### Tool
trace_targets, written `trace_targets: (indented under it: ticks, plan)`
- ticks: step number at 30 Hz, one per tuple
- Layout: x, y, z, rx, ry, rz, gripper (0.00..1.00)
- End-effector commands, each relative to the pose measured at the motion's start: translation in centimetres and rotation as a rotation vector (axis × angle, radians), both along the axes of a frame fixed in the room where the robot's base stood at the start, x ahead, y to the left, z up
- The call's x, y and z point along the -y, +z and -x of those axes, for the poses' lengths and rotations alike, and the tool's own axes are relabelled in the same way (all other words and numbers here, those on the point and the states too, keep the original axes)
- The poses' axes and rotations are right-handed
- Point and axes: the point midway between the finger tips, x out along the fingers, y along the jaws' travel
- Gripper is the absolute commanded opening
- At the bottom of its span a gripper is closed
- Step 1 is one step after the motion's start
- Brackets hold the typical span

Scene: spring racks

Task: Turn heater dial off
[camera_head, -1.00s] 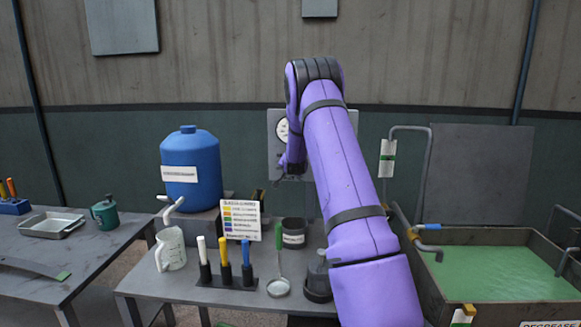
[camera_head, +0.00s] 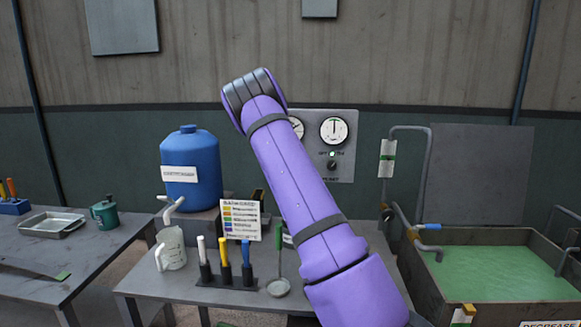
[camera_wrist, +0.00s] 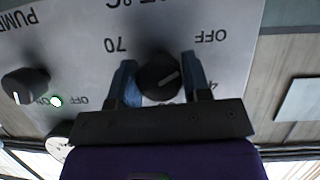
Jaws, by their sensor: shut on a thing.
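The heater dial (camera_wrist: 158,76) is a round black knob with a white pointer line, on the grey panel in the wrist view. My gripper (camera_wrist: 159,70) is shut on it, one finger on each side. The panel appears upside down there, with "70" on the dial's left and "OFF" at upper right. A partly hidden "4" mark is at right. The pointer slants toward the right, between "OFF" and the "4" mark; its exact setting is hard to tell. In the head view my arm hides the heater dial and gripper.
The control panel (camera_head: 344,172) carries gauges and a pump knob (camera_head: 332,165), also in the wrist view (camera_wrist: 25,85) beside a lit green lamp (camera_wrist: 56,101). Below stand a blue tank (camera_head: 191,158), tools in a rack (camera_head: 228,282), and a green-liquid basin (camera_head: 495,275).

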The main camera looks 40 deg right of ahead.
Motion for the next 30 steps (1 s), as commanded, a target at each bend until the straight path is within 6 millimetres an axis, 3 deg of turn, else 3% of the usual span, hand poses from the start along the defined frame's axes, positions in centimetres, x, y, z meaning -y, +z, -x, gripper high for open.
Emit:
trace_targets:
  ticks: [11,12,15,25,30]
  plan:
    - [0.0,-0.3,0.1,-0.009,-0.001,-0.002,0.2]
    - [0.0,-0.3,0.1,-0.009,-0.001,-0.002,0.51]
    - [0.0,-0.3,0.1,-0.008,-0.001,-0.001,0.69]
    - [-0.3,0.1,0.2,-0.004,0.0,0.001,0.69]
    - [-1.9,0.9,1.3,-0.003,0.002,0.001,0.69]
